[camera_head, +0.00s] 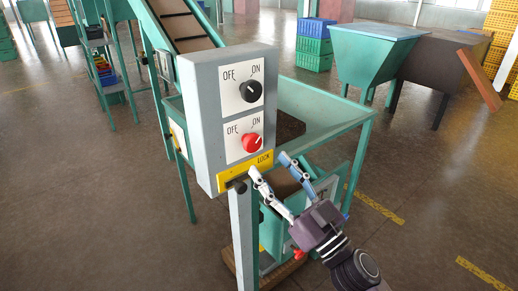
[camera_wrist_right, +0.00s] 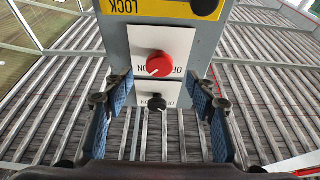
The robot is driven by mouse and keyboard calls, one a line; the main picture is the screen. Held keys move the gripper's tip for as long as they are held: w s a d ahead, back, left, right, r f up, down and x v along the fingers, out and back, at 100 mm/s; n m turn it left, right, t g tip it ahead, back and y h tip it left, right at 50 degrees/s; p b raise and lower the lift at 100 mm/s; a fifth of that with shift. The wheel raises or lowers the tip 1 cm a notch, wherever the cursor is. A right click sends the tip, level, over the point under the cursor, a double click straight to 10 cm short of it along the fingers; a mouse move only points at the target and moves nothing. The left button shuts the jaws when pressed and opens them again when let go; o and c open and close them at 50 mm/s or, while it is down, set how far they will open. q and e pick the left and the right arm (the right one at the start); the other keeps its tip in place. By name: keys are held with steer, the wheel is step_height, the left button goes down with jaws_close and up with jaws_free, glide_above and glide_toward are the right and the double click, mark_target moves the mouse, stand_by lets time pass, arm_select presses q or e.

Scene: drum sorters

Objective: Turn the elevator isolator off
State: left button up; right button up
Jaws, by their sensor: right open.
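A grey control box (camera_head: 205,110) stands on a post. Its upper white plate carries a black knob (camera_head: 251,91); its lower plate carries a red knob (camera_head: 252,142). In the wrist view, upside down, the red knob (camera_wrist_right: 159,63) and black knob (camera_wrist_right: 156,103) show between the spread fingers, untouched. Neither knob is named as isolator. My left gripper is out of view.
A green hopper frame (camera_head: 325,115) stands right behind the box, and a conveyor (camera_head: 185,25) rises behind it. A green bin (camera_head: 375,50) and stacked crates (camera_head: 314,45) stand farther back.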

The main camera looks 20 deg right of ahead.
mark_target(255, 147)
steer(key=p+x, duration=0.1)
steer(key=x, duration=0.3)
steer(key=shift+w+r, duration=0.1)
steer(key=shift+r, duration=0.05)
steer(key=shift+w+a+r+p, duration=0.1)
steer(key=shift+w+a+p, duration=0.2)
steer(key=shift+w, duration=0.35)
steer(key=shift+d, duration=0.1)
steer(key=shift+c, duration=0.7)
steer(key=c, duration=1)
